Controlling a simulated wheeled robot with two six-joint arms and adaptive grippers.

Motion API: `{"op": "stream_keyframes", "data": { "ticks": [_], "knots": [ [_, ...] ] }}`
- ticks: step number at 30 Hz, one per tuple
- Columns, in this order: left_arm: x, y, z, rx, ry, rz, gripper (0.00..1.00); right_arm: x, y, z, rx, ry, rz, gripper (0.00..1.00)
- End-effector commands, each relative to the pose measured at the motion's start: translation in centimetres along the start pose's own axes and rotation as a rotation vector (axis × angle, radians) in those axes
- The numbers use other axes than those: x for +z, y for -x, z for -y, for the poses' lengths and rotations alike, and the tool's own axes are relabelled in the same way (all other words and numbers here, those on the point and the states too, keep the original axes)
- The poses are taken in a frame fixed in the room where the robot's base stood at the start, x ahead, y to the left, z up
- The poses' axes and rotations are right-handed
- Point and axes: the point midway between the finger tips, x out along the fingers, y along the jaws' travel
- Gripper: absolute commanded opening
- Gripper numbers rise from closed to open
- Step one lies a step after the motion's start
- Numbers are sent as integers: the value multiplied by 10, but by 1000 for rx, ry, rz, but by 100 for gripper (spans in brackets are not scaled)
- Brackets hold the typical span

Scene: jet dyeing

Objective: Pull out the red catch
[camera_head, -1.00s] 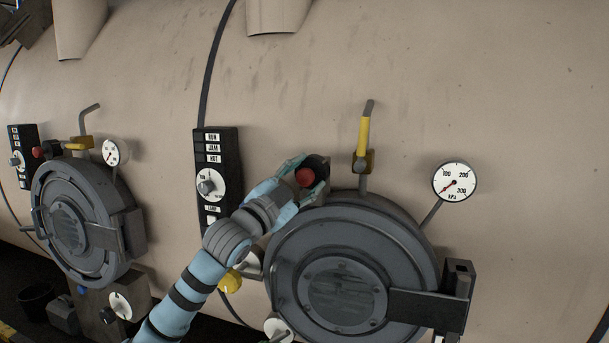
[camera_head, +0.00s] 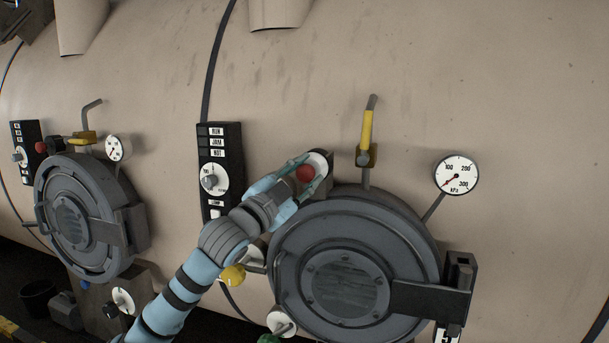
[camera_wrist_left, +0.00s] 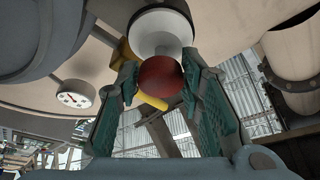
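The red catch (camera_head: 305,173) is a round red knob at the upper left of the near round door (camera_head: 345,270). My left gripper (camera_head: 306,174) has its fingers on either side of the knob and is closed on it. In the left wrist view the red ball (camera_wrist_left: 160,77) sits between the two green-padded fingers, on a pale stem below a white round part (camera_wrist_left: 160,32). A white face shows behind the knob in the head view too. My right gripper is in neither view.
A yellow-handled valve (camera_head: 366,135) and a pressure gauge (camera_head: 456,175) stand above and right of the door. A black control panel (camera_head: 221,170) is left of my gripper. A second round door (camera_head: 75,220) is farther left.

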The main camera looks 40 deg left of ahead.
Motion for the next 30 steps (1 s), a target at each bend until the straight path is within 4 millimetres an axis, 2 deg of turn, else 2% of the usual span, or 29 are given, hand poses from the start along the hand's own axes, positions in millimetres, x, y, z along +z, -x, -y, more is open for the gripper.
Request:
{"op": "stream_keyframes", "data": {
  "ticks": [1, 3, 13, 24, 30],
  "knots": [
    [0, 0, 0, 0, -1, 0, 45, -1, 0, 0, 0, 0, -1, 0],
    [0, 0, 0, -1, -1, 0, 52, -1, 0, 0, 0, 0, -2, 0],
    [-4, -2, 4, -3, -2, -1, 52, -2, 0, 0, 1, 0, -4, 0],
    [-60, -23, 63, -6, 1, -6, 52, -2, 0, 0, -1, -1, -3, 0],
    [-68, -27, 71, 0, -3, -2, 52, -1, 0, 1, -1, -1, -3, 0]
  ]
}}
